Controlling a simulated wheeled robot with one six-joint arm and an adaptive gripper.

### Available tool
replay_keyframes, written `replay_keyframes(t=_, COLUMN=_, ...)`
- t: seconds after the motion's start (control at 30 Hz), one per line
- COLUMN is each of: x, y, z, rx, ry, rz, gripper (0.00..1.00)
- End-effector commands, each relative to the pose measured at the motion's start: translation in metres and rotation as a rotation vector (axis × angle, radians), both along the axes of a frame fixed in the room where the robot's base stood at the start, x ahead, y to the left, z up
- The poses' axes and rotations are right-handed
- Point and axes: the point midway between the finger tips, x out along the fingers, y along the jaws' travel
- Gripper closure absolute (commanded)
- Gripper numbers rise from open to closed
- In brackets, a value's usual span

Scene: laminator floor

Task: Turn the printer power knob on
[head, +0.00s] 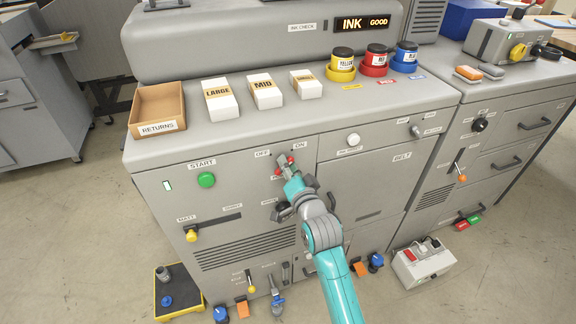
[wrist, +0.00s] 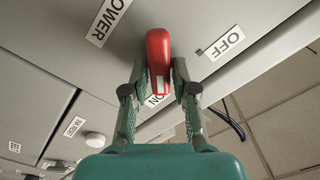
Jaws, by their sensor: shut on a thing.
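The printer power knob (wrist: 158,62) is a red rounded handle on the grey printer's front panel. In the wrist view it stands between the two fingers of my gripper (wrist: 158,88), which is shut on it. The POWER label (wrist: 108,20) is to its upper left and the OFF label (wrist: 224,43) to its right. The ON label (wrist: 157,99) lies behind the handle's lower end, partly covered. In the head view my gripper (head: 284,166) is at the panel below the OFF label (head: 262,153) and ON label (head: 300,146). Only small red parts of the knob show there.
The green start button (head: 206,180) is left of my gripper, and a white round knob (head: 353,139) is to the right. A returns tray (head: 158,103), white boxes and ink jars stand on top.

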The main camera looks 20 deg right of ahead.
Motion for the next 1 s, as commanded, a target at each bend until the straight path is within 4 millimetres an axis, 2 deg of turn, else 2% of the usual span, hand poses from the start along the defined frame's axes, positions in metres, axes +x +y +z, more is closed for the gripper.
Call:
replay_keyframes(t=0.27, x=0.000, y=0.000, z=-0.001, rx=0.000, ry=0.001, rz=0.000, gripper=1.00)
replay_keyframes(t=0.3, x=0.000, y=0.000, z=-0.001, rx=0.000, ry=0.001, rz=0.000, gripper=0.68)
replay_keyframes(t=0.4, x=0.000, y=0.000, z=-0.001, rx=0.000, ry=0.001, rz=0.000, gripper=0.48)
replay_keyframes(t=0.77, x=-0.004, y=0.000, z=-0.001, rx=-0.001, ry=0.001, rz=0.000, gripper=0.48)
replay_keyframes(t=0.87, x=-0.013, y=0.000, z=-0.001, rx=-0.001, ry=0.001, rz=0.000, gripper=0.48)
replay_keyframes(t=1.0, x=-0.036, y=0.000, z=-0.001, rx=0.000, ry=0.001, rz=0.000, gripper=0.48)
